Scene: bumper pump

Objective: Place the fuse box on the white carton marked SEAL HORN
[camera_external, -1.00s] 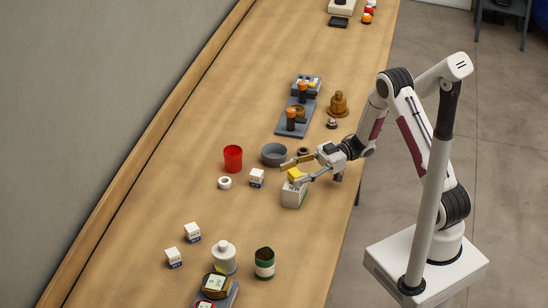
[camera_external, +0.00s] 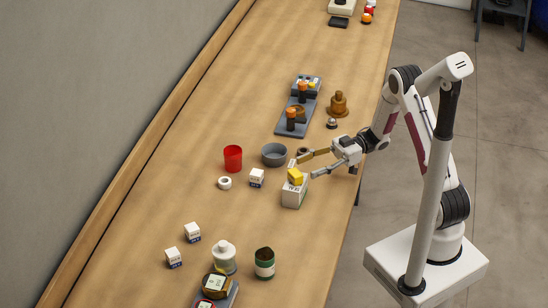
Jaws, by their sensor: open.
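A small yellow block (camera_external: 296,175), which I take to be the fuse box, rests on top of a white carton (camera_external: 293,195). The carton stands upright near the right edge of the table, and its printing is too small to read. My gripper (camera_external: 309,166) is open and empty. Its fingers point left, just behind and to the right of the yellow block, and look apart from it.
A grey bowl (camera_external: 274,154), a red cup (camera_external: 233,158), a white roll (camera_external: 225,183) and a small white box (camera_external: 257,178) stand left of the carton. A dark ring (camera_external: 303,152) lies behind my fingers.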

